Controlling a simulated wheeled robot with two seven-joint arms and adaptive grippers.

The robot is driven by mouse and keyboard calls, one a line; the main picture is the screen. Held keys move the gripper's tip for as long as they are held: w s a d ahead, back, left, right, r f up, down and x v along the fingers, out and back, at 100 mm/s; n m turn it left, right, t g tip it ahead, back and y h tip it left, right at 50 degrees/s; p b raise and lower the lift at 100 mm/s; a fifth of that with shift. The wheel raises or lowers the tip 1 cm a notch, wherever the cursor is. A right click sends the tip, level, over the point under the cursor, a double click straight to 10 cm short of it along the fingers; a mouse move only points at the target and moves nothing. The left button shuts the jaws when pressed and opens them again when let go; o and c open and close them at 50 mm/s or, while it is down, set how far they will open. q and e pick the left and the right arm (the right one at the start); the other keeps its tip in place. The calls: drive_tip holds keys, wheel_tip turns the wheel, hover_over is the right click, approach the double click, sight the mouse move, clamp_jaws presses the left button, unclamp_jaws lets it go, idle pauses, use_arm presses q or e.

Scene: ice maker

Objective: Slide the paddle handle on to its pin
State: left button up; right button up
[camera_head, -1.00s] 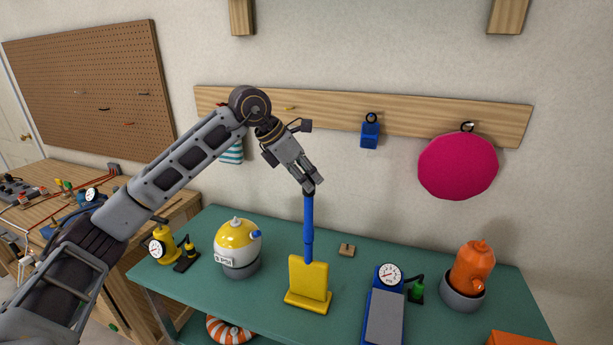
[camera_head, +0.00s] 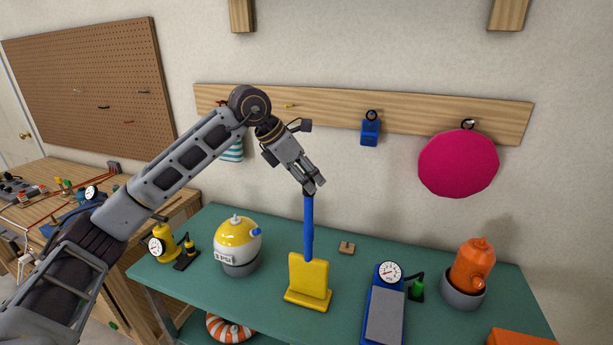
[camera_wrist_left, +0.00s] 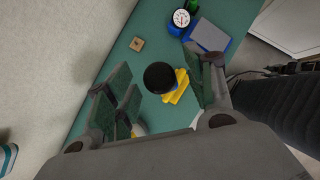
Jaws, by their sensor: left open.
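The blue paddle handle (camera_head: 309,225) stands upright on the green table, its lower end meeting the yellow paddle piece (camera_head: 309,278). Whether a pin is inside that joint is hidden. My left gripper (camera_head: 314,184) is open at the handle's top end. In the left wrist view, the handle's round black top (camera_wrist_left: 160,77) sits between the spread fingers, with gaps visible on both sides. The yellow piece (camera_wrist_left: 177,88) shows partly behind it. My right gripper is out of view.
A yellow-and-white round device (camera_head: 237,240) stands left of the paddle. A small wooden block (camera_head: 347,248) and a blue gauge unit (camera_head: 385,305) are to its right. An orange bottle (camera_head: 472,262) sits further right. A wooden rail (camera_head: 330,110) with hanging items crosses the wall.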

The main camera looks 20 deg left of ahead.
use_arm(q)
drive_tip(key=shift+r, duration=0.1)
drive_tip(key=v, duration=1.1)
drive_tip(key=shift+s+a+r, duration=0.2)
drive_tip(key=shift+a+r, duration=0.05)
drive_tip(key=shift+r, duration=0.05)
idle(0.7)
